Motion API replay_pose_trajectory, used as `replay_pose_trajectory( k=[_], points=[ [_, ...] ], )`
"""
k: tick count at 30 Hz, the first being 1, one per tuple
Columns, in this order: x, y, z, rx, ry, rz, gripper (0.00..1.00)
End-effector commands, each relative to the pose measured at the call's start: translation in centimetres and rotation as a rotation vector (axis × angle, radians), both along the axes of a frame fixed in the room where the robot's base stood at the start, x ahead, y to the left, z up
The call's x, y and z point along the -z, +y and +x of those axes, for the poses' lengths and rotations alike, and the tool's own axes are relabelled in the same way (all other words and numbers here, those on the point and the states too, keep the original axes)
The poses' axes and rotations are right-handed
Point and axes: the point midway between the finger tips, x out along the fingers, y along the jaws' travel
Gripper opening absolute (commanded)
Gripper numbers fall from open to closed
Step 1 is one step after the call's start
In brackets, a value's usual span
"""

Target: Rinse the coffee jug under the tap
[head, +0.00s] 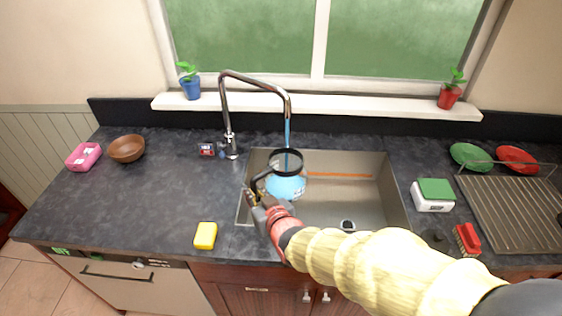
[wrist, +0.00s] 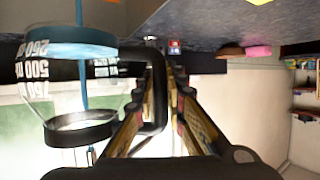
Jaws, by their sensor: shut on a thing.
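The coffee jug (head: 286,186) is clear with a black rim and handle, and is held over the left part of the sink (head: 392,205). My gripper (head: 259,197) is shut on its black handle, at the jug's left side. The chrome tap (head: 227,115) arches above, and a blue stream of water (head: 287,132) runs from its spout down into the jug's mouth. Blue water shows inside the jug. In the wrist view, which is upside down, the jug (wrist: 50,95) shows white measuring marks, and my gripper's fingers (wrist: 163,72) close on the handle.
A yellow sponge (head: 205,235) lies on the counter left of the sink. A wooden bowl (head: 126,149) and a pink container (head: 84,157) stand farther left. A white-and-green box (head: 433,195), a red brush (head: 467,240) and a dish rack (head: 515,215) are right of the sink.

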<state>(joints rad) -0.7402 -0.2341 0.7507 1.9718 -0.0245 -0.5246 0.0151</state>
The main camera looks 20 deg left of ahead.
Motion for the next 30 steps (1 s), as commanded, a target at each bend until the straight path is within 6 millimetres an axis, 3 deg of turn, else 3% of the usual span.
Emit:
replay_pose_trajectory(
  k=[12,30],
  points=[
    [-2.7,-0.6,-2.6,0.000,-0.005,0.005,0.00],
    [-3.0,-0.7,-3.2,0.000,-0.004,0.003,0.00]
  ],
)
